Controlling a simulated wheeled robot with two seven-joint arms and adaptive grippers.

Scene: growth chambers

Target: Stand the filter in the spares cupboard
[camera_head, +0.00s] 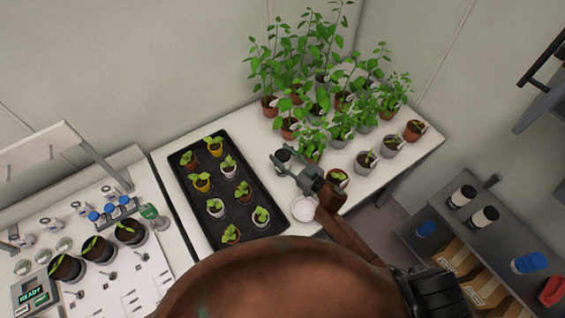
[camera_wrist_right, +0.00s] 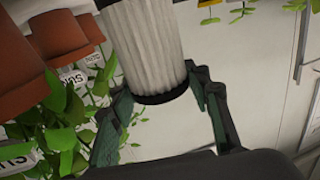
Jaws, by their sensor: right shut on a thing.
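The filter is a white pleated cylinder with a dark end cap. It fills the upper middle of the right wrist view (camera_wrist_right: 151,45), between the two fingers. In the head view the filter (camera_head: 283,156) shows small at the fingertips, above the white table. My right gripper (camera_head: 282,163) is shut on it; in the wrist view the gripper (camera_wrist_right: 160,95) has a finger on each side near the dark end. The spares cupboard seems to be the grey unit (camera_head: 437,216) at the lower right; similar white cylinders with black caps (camera_head: 462,196) stand on it. My left gripper is not in view.
Several potted plants (camera_head: 340,125) crowd the table behind and right of the gripper. A black tray (camera_head: 187,163) of seedlings lies to the left. A white round dish (camera_head: 303,208) is near the arm. Blue (camera_head: 529,263) and red (camera_head: 552,291) items occupy the grey unit.

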